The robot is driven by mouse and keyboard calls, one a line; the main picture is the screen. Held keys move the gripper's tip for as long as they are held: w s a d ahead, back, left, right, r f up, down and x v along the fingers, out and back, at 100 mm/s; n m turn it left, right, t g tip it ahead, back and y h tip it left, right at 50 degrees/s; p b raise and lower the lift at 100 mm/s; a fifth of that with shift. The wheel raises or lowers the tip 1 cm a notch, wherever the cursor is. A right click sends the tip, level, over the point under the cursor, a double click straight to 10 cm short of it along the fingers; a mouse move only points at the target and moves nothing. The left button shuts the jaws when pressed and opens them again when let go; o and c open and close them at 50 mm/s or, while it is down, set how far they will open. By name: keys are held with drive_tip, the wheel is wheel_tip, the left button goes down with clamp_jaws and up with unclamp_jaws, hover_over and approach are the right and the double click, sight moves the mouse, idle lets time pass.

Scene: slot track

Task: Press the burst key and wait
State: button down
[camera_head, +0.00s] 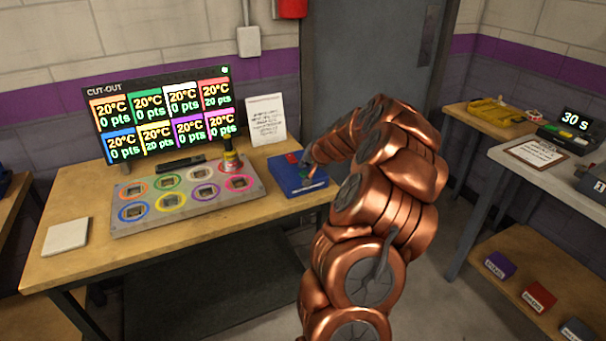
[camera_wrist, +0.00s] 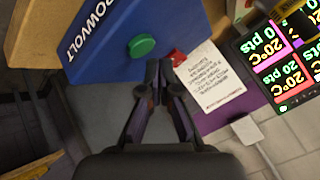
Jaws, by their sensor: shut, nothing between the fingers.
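A blue box (camera_head: 285,181) lies on the wooden table to the right of the slot panel. In the wrist view the blue box (camera_wrist: 135,18) has white lettering, partly cut off, a green round button (camera_wrist: 141,46) and a red button (camera_wrist: 177,57). No label reading "burst" is legible on either button. My gripper (camera_head: 309,169) is at the right end of the box. In the wrist view my gripper (camera_wrist: 160,70) is shut and empty, its tips just beneath the green and red buttons in the picture. Contact cannot be told.
The slot panel (camera_head: 150,222) has several coloured rings, and a yellow-and-black object (camera_head: 232,158) stands on one. The CUT-OUT screen (camera_head: 160,80) shows 20°C on all tiles, with 0 or 20 pts. A timer (camera_head: 571,126) at right reads 30 S. A paper note (camera_head: 266,119) stands behind.

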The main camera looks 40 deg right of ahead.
sight(305, 174)
drive_tip(key=shift+f, duration=0.1)
drive_tip(key=shift+f+b, duration=0.35)
drive_tip(key=shift+b, duration=0.1)
drive_tip(key=shift+f+b, duration=0.4)
idle(0.8)
drive_tip(key=shift+r, duration=0.1)
drive_tip(key=shift+r+p, duration=0.3)
drive_tip(key=shift+r, duration=0.45)
drive_tip(key=shift+r+p, duration=0.95)
drive_tip(key=shift+r, duration=1.6)
